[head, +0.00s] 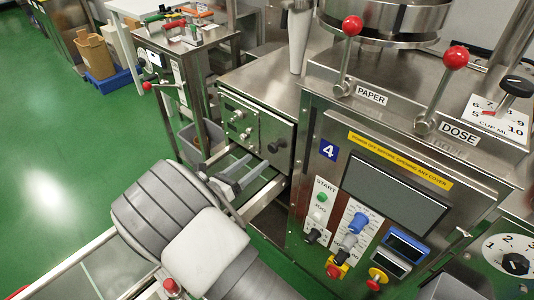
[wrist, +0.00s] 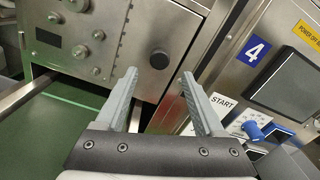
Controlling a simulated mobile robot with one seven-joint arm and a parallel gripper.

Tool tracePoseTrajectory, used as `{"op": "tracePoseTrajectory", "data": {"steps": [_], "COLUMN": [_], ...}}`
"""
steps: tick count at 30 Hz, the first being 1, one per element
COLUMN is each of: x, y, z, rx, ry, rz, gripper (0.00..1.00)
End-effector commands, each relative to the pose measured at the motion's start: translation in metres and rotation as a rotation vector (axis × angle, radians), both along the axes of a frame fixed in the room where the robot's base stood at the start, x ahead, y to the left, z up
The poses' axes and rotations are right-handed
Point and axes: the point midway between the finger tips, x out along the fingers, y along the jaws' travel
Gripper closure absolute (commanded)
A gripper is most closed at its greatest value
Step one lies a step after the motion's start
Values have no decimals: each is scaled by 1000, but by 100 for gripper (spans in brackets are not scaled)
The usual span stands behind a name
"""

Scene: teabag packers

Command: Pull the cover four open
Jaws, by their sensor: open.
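A blue sign with a white 4 (head: 328,149) is on the steel machine front; it also shows in the wrist view (wrist: 254,49). Left of it is a steel front panel (head: 268,129) with a round black knob (head: 275,148), probably the cover; the panel looks shut. In the wrist view the knob (wrist: 159,59) appears just beyond and between my fingertips. My gripper (head: 253,170) is open and empty in front of the panel, its fingers (wrist: 158,74) pointing at it. I cannot tell the exact gap to the knob.
Red-balled PAPER and DOSE levers (head: 455,57) stand above.

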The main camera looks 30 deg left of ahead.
Motion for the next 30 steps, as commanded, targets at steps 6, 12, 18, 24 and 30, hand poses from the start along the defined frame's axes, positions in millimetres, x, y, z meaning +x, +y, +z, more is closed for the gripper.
{"op": "tracePoseTrajectory", "data": {"steps": [6,12,18,24,30], "x": [39,56,60,59,59], "y": [-12,-16,-17,-17,-17], "z": [-1,0,0,0,0], "rx": [1,1,1,1,1], "ry": [-1,0,0,0,0], "rz": [-2,1,1,1,1], "gripper": [30,30,30,42,78]}}
